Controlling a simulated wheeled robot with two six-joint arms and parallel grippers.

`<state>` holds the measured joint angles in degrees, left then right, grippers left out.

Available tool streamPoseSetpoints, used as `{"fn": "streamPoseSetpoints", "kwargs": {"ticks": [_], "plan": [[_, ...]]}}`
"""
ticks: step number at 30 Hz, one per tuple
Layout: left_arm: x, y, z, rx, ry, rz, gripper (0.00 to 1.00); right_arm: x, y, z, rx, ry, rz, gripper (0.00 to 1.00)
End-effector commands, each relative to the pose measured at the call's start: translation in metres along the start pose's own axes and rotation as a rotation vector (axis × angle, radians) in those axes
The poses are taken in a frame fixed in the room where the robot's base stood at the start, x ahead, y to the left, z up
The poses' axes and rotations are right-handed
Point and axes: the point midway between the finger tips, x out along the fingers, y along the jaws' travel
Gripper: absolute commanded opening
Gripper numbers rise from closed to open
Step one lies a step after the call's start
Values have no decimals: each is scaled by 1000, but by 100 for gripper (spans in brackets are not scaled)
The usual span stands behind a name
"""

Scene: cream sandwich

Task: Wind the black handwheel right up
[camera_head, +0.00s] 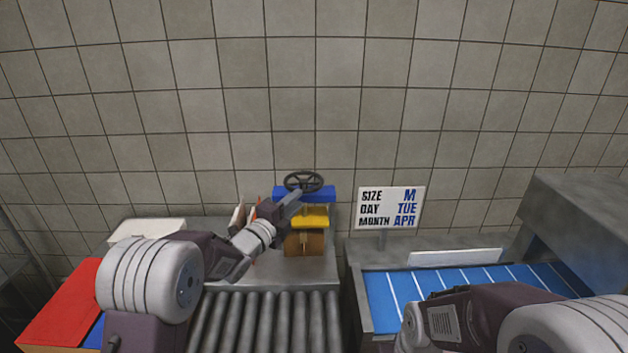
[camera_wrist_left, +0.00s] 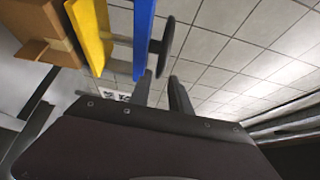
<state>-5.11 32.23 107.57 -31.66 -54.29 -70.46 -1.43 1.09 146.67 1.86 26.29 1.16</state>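The black handwheel (camera_head: 304,182) sits at the top of a small press, above its blue beam (camera_head: 322,194). In the left wrist view the handwheel (camera_wrist_left: 168,36) shows nearly edge-on, on a short stem beyond the blue beam (camera_wrist_left: 144,30). My left gripper (camera_head: 293,197) reaches up to just in front of the wheel. In the wrist view its two fingers (camera_wrist_left: 161,77) stand apart with nothing between them, and the wheel is just past their tips. Whether a fingertip touches the wheel, I cannot tell. My right arm shows at the lower right; its gripper is out of view.
Under the blue beam are a yellow plate (camera_head: 312,222) and a brown box (camera_head: 297,243). A roller conveyor (camera_head: 265,320) lies in front. A sign (camera_head: 391,208) and a blue belt (camera_head: 470,285) are at the right. A red box (camera_head: 62,305) is at the left. A tiled wall stands behind.

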Motion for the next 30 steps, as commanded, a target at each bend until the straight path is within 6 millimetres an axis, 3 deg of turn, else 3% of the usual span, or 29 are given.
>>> {"fn": "streamPoseSetpoints", "kwargs": {"ticks": [5, 10, 15, 21, 30], "plan": [[5, -3, 2, -3, -3, 1, 24, -8, 0, -1, 0, 0, 0, 24], [32, -9, 1, -6, -1, 4, 24, -44, -1, -4, 0, 0, 0, 24], [73, -2, 1, -2, -1, 0, 24, -46, -1, -5, 0, 0, 0, 24], [106, 0, 2, -4, -2, 0, 24, -53, -1, -5, 0, 0, 0, 24], [121, 1, 1, -4, -3, 0, 24, -55, -1, -6, 0, 0, 0, 24]]}}
